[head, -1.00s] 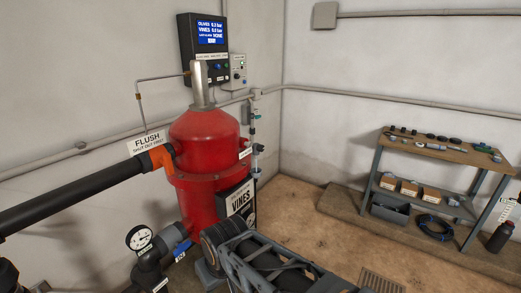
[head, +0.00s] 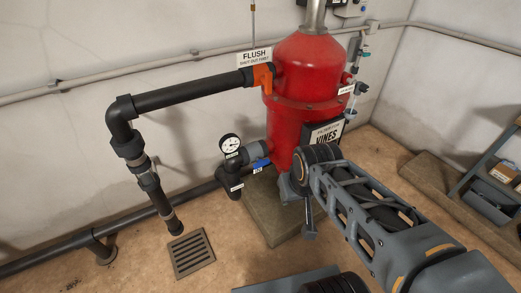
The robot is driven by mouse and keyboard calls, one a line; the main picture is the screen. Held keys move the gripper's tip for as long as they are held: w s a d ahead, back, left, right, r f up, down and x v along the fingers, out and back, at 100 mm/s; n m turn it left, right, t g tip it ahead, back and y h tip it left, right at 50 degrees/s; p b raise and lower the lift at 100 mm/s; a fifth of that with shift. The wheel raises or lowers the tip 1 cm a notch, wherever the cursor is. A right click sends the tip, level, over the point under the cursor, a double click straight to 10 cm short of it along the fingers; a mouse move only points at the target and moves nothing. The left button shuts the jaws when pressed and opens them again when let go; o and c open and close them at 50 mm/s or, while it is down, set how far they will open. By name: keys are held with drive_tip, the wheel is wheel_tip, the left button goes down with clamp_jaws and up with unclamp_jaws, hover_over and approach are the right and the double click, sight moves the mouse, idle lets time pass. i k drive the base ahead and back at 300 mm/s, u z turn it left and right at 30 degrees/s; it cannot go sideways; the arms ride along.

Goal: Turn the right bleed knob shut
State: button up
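A tall red filter tank (head: 306,75) stands on a low plinth against the wall. Small fittings with a light blue knob (head: 361,88) and a teal part (head: 366,55) show at the tank's right side, by a small white label (head: 346,91). They are too small for me to tell which, if any, is the right bleed knob. My arm reaches in from the lower right, and its joint covers part of the tank's lower front. My gripper's fingers cannot be made out, so its state and hold are not shown.
An orange-handled valve (head: 262,77) joins a black pipe (head: 190,92) under a FLUSH sign (head: 254,58). A pressure gauge (head: 230,144) stands left of the tank. A floor drain (head: 191,253) lies at lower left. A workbench is partly visible at right.

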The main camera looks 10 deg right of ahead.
sight(364, 88)
drive_tip(key=z, duration=0.35)
drive_tip(key=k, duration=0.5)
drive_tip(key=z, duration=1.35)
drive_tip(key=i, duration=0.7)
drive_tip(key=u, duration=0.55)
drive_tip(key=i, duration=0.55)
drive_tip(key=u, duration=0.55)
